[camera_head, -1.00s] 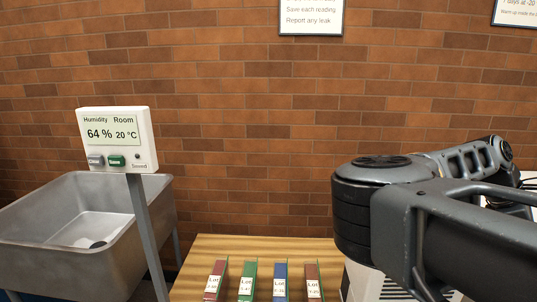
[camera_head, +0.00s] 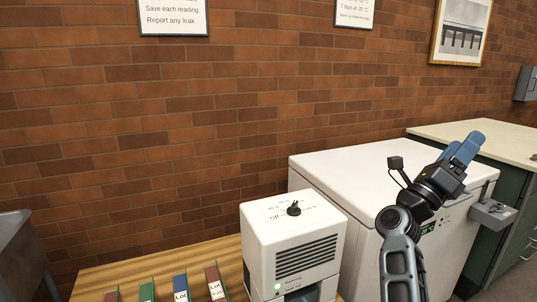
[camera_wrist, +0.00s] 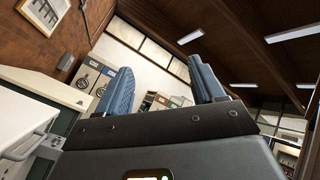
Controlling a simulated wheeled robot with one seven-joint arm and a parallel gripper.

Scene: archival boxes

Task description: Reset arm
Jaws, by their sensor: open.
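My gripper (camera_head: 463,148) is raised in front of the white chest freezer (camera_head: 350,170) on the right of the head view, with its blue fingers pointing up and to the right. In the wrist view my gripper (camera_wrist: 160,88) shows two blue ribbed fingers spread apart. Nothing is between them; the far wall and ceiling of the room show through the gap. My arm comes up from the bottom right of the head view.
A white box-shaped device (camera_head: 295,240) with a black knob stands on the wooden table (camera_head: 150,268), beside several coloured lot binders (camera_head: 181,288). A metal sink (camera_head: 18,245) is at far left. A green cabinet with a pale counter (camera_head: 490,137) is at right.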

